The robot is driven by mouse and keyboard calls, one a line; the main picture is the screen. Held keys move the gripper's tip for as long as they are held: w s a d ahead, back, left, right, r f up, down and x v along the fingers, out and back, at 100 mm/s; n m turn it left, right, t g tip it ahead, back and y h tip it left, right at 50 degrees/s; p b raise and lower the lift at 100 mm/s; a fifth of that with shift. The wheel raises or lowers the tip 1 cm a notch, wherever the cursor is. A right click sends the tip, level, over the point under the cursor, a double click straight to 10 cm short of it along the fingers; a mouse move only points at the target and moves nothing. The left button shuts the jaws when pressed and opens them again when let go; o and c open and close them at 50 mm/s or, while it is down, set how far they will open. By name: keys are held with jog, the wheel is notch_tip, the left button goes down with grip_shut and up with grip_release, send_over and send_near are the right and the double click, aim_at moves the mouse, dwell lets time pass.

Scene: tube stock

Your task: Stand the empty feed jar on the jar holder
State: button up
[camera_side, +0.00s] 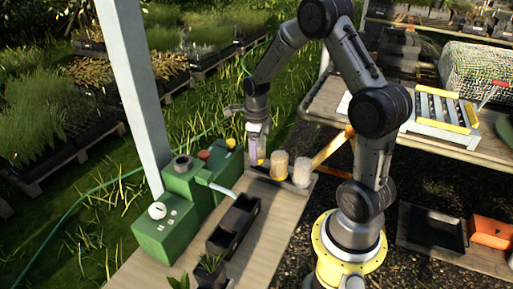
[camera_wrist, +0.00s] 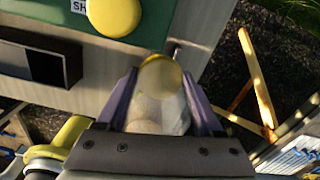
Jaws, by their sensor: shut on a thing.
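My gripper (camera_side: 257,150) points down beside the green machine. In the wrist view its purple fingers (camera_wrist: 163,98) close on both sides of a pale, cloudy jar (camera_wrist: 158,112) with a yellow end. In the side view the fingers mostly hide this jar; a little yellow shows at their lower end. To the right stand two more upright jars: one with amber at its bottom (camera_side: 280,161) and a paler one (camera_side: 301,171). They stand in a low dark tray (camera_side: 285,186). I cannot tell for certain which part is the jar holder, or whether the held jar touches anything beneath.
The green machine (camera_side: 165,240) has a white dial, a grey round port, a red knob and a yellow knob (camera_side: 231,144); the yellow knob also shows in the wrist view (camera_wrist: 114,14). The bench (camera_side: 262,240) is clear at front right.

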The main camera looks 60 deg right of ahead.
jog(key=shift+f, duration=1.75)
jog(key=shift+f, duration=0.2)
jog(key=o, duration=1.5)
jog(key=shift+o, duration=0.2)
notch_tip(320, 180, up, 14)
jog(key=shift+f, duration=0.1)
